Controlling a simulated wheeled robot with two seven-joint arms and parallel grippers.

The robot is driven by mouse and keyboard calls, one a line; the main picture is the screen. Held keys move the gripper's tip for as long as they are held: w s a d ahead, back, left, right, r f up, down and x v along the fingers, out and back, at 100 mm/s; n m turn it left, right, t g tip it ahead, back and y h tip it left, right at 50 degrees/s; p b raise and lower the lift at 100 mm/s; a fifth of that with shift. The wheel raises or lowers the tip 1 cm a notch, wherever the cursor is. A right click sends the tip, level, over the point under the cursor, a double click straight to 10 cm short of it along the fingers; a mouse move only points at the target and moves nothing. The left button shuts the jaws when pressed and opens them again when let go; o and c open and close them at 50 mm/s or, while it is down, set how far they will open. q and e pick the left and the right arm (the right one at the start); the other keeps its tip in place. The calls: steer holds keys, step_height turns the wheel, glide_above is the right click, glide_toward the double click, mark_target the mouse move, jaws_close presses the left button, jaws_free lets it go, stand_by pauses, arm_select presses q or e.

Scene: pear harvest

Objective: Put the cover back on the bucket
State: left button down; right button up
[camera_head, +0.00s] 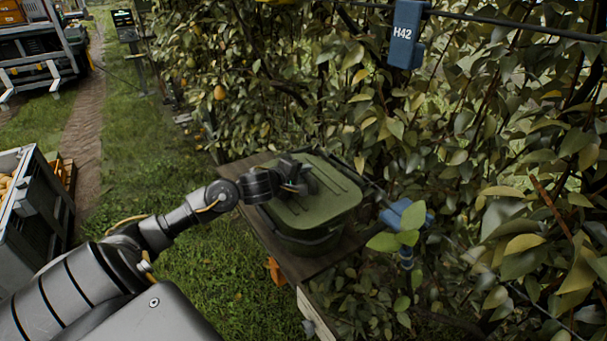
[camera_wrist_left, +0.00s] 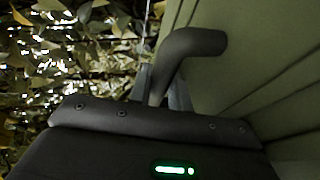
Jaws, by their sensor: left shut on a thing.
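The green ribbed cover (camera_head: 325,207) lies over the top of the dark green bucket (camera_head: 305,244), which stands on a wooden shelf beside the hedge. I cannot tell whether the cover's rim touches the bucket all round. My left gripper (camera_head: 302,181) is at the cover's upper left, shut on its dark handle. In the left wrist view the curved handle (camera_wrist_left: 190,48) rises from the gripper, with the green cover (camera_wrist_left: 265,65) to its right. The fingertips are mostly hidden. My right gripper is not in view.
The wooden shelf (camera_head: 258,226) has a narrow bare strip left of the bucket. Dense leaves crowd its right side, with a blue device (camera_head: 405,215) close by. A grey crate (camera_head: 35,210) stands far left. Grass (camera_head: 150,170) lies between.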

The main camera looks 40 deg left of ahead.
arm_select(q)
steer(key=shift+f, duration=0.55)
steer(key=c, duration=1.2)
jaws_free()
steer(key=shift+c, duration=0.2)
steer(key=shift+o, duration=0.2)
steer(key=shift+f, duration=0.1)
steer(key=v, duration=0.9)
steer(key=shift+s+p, duration=0.25)
steer(key=shift+p, duration=0.1)
steer(key=shift+s+d+r, duration=0.1)
steer(key=shift+s+r, duration=0.35)
steer(key=shift+s, duration=0.15)
